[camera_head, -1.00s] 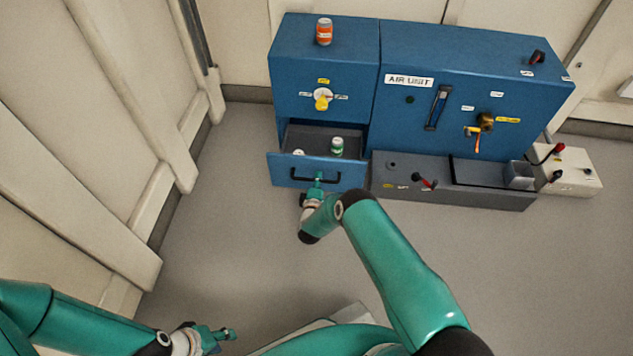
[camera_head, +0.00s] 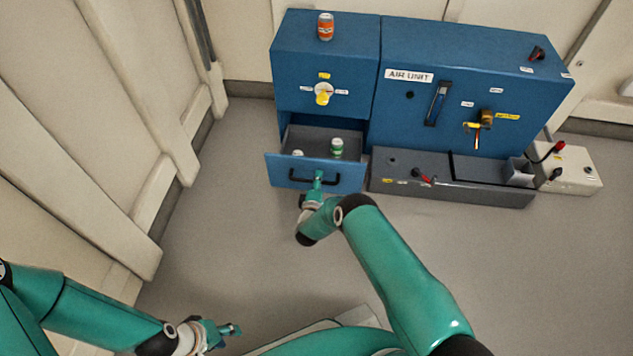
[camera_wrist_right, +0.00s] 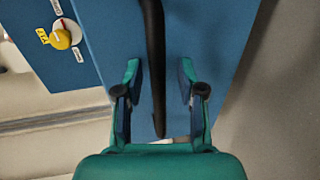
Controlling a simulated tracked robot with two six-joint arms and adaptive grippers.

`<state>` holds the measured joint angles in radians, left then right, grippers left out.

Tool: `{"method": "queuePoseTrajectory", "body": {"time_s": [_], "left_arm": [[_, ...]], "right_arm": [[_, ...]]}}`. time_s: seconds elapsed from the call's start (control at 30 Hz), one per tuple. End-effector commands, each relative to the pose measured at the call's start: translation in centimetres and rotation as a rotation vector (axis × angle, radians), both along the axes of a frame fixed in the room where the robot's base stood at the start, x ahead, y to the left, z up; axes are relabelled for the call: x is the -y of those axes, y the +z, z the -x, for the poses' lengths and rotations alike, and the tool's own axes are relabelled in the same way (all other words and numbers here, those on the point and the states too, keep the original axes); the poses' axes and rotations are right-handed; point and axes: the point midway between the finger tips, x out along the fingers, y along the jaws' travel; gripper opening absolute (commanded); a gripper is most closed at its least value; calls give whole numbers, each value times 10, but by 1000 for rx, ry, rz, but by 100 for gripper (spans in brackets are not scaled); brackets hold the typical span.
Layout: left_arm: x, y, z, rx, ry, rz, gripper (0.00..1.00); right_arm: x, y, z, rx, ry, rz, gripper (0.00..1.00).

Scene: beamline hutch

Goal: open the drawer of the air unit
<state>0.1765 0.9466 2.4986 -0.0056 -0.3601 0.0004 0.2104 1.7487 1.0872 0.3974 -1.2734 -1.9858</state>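The drawer (camera_head: 281,172) of the blue air unit (camera_head: 420,110) stands out from the cabinet's lower left. Its inside shows, with a green-and-white can (camera_head: 336,147) and a small white item (camera_head: 297,153) in it. A dark bar handle (camera_head: 299,180) crosses its front. My right gripper (camera_head: 318,178) is at the handle. In the right wrist view the fingers (camera_wrist_right: 159,80) stand apart, one each side of the handle (camera_wrist_right: 153,50), with gaps showing. My left gripper (camera_head: 236,329) is low at the left, away from the unit; its fingers are too small to judge.
An orange can (camera_head: 326,27) stands on top of the cabinet. A yellow knob (camera_head: 323,97) is above the drawer. A grey low box (camera_head: 480,190) with a red-handled lever is right of the drawer. A white wall is at left; the floor before the drawer is clear.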

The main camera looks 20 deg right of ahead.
Motion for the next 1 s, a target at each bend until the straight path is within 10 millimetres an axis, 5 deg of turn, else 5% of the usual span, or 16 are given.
{"method": "queuePoseTrajectory", "body": {"time_s": [0.37,1.0], "left_arm": [[0,1,0,0,0,0,40],[0,1,0,0,0,0,40]], "right_arm": [[-9,2,7,0,7,-2,39],[-61,22,91,-2,5,0,39]]}}
